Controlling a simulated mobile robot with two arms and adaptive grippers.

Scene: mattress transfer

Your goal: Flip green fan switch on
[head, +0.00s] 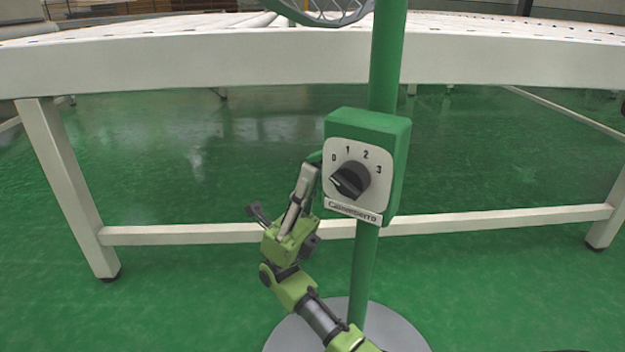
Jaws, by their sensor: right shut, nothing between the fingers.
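The green fan switch box (402,160) is fixed on a green pole in the middle of the head view. Its white face plate (376,202) carries the marks 0, 1, 2 and 3 around a black rotary knob (352,180). My left gripper is not in view.
The green pole (387,60) rises to the fan cage (325,10), cut off at the top. Its round grey base (400,335) stands on the green floor. Behind is a long white roller table (180,62) with legs and a low crossbar (180,234). The floor to the left is clear.

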